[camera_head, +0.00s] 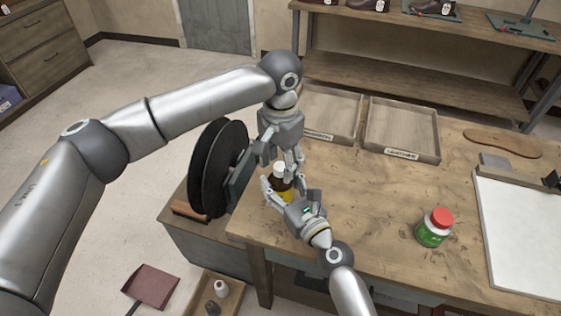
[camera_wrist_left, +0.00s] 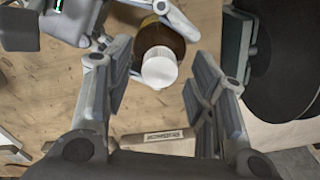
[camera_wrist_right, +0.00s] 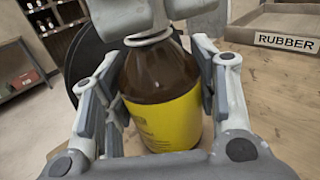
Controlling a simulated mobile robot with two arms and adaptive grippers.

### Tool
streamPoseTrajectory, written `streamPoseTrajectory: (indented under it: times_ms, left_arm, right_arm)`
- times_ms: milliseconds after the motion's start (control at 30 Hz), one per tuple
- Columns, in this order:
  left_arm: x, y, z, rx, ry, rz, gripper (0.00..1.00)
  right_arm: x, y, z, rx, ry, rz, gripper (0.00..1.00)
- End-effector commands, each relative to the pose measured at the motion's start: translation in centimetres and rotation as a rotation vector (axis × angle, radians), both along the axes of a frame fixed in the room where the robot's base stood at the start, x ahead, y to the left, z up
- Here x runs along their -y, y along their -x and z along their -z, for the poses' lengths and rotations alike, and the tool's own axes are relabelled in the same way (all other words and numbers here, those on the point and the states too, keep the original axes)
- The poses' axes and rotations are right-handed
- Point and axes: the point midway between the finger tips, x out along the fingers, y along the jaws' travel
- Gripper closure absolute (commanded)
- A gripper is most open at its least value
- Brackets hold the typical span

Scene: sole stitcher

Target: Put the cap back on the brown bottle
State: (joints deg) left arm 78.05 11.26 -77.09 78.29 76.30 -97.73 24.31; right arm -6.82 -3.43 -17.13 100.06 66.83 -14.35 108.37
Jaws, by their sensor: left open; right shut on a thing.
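The brown bottle (camera_head: 285,197) with a yellow label stands upright near the left end of the table. My right gripper (camera_head: 284,192) is shut around its body; the bottle also fills the middle of the right wrist view (camera_wrist_right: 160,82). The white cap (camera_wrist_left: 160,71) shows at the bottle's top in the left wrist view, and in the head view (camera_head: 279,169). I cannot tell whether it is fully seated. My left gripper (camera_wrist_left: 158,92) is open above the bottle, its fingers on either side of the cap and apart from it.
Black wheels (camera_head: 216,165) stand close left of the bottle. Wooden trays (camera_head: 402,129) lie behind it, one labelled RUBBER. A green jar with a red lid (camera_head: 435,229) and a white board (camera_head: 520,235) are to the right. The table between bottle and jar is clear.

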Motion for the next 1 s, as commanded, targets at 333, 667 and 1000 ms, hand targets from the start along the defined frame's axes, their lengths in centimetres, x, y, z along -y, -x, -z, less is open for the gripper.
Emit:
streamPoseTrajectory:
  times_ms: [333, 667, 1000]
  left_arm:
    - [0.1, 0.0, -6.8, 0.003, 0.003, 0.001, 0.49]
    - [0.0, 0.0, -11.2, 0.001, 0.001, 0.001, 0.49]
    - [0.0, 0.0, -11.5, 0.001, 0.001, 0.001, 0.49]
  right_arm:
    - [0.0, 0.0, 0.0, -0.001, 0.0, 0.0, 1.0]
    - [0.0, 0.0, 0.0, -0.001, 0.0, 0.0, 1.0]
    - [0.0, 0.0, 0.0, -0.001, 0.0, 0.0, 0.45]
